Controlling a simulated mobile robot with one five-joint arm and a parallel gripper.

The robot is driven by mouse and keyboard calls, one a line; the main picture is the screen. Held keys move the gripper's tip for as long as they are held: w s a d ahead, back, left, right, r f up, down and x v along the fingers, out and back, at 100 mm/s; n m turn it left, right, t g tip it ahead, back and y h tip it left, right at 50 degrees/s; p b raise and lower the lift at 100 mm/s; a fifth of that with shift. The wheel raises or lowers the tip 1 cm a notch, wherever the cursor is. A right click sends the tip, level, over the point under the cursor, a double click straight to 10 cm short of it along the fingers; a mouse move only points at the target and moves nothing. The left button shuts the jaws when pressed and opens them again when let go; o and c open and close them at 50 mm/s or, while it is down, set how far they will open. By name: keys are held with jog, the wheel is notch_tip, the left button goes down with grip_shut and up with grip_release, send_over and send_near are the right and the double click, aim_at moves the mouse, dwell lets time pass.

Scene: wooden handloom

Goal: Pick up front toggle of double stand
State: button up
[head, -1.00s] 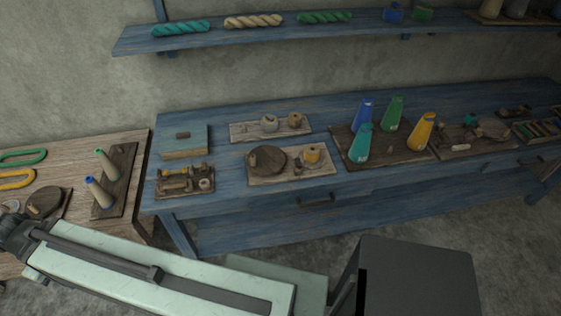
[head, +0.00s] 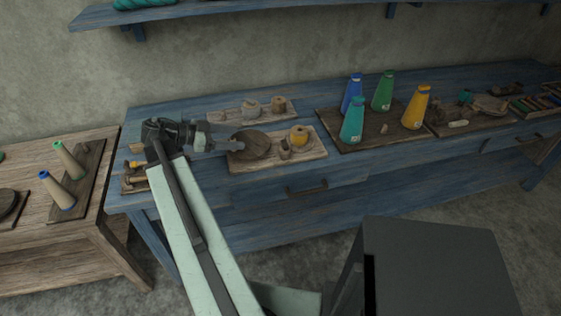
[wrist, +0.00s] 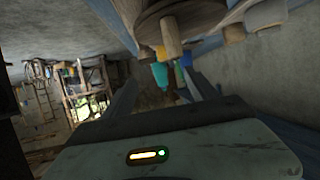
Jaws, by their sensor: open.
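My gripper (head: 226,138) is open and empty over the left part of the blue table, with its fingers pointing right toward a round dark wooden disc (head: 250,144). I cannot tell for sure which piece is the front toggle or which board is the double stand. In the wrist view my open fingers (wrist: 158,88) flank a gap, with a wooden peg (wrist: 171,42) under a round wooden piece (wrist: 165,12) just above it.
A back board (head: 221,116) holds two small wooden pieces. Teal (head: 352,122), blue, green and yellow cones stand on a board to the right. My arm hides part of a tool tray (head: 134,180) at left. A lower wooden table (head: 90,215) holds two cones.

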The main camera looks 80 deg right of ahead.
jog(key=m+y+b, duration=0.1)
jog(key=b, duration=0.1)
send_near(282, 146)
jog(key=shift+s+d+f+g, duration=0.2)
jog(key=shift+d+f+g, duration=0.05)
jog(key=shift+g, duration=0.15)
jog(key=shift+y, duration=0.3)
jog(key=b+x, duration=0.2)
jog(key=x, duration=0.5)
jog(key=shift+s+d+f+b, duration=0.15)
jog(key=shift+s+b, duration=0.1)
jog(key=shift+b, duration=0.05)
grip_shut()
